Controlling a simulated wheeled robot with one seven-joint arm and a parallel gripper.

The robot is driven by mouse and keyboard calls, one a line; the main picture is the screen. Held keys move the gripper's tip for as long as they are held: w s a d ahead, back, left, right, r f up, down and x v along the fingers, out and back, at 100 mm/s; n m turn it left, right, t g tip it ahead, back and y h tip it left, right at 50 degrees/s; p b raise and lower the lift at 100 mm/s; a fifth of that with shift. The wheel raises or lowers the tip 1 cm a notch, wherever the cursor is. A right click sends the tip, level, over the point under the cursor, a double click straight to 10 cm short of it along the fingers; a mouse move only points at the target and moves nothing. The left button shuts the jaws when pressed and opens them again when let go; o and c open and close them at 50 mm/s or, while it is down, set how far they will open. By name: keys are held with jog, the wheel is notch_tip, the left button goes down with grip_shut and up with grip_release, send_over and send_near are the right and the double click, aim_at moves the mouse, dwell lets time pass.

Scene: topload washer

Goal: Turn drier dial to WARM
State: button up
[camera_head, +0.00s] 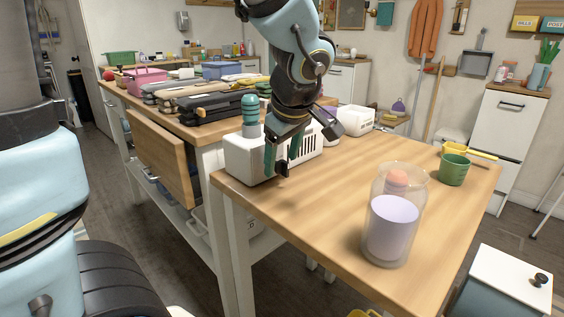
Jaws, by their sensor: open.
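A white box-shaped appliance with dark vent slots (240,158) sits at the left end of the wooden table; it may be the drier. No dial or WARM marking can be made out on it, and my arm hides part of it. My gripper (304,152) is open in front of the appliance, its fingers spread and nothing seen between them. One finger hangs low by the appliance's front, the other is to the right. I cannot tell whether either touches it. A second, smaller white appliance (356,120) stands behind to the right.
A clear jar with a lilac lower part (393,225) stands on the table (330,205) at the right front. A green mug (454,170) is near the right edge. A teal ribbed object (250,118) rises at the white appliance. The table's middle is clear.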

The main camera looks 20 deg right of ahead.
jog(key=shift+w+f, duration=0.25)
jog(key=shift+f, duration=0.3)
grip_shut()
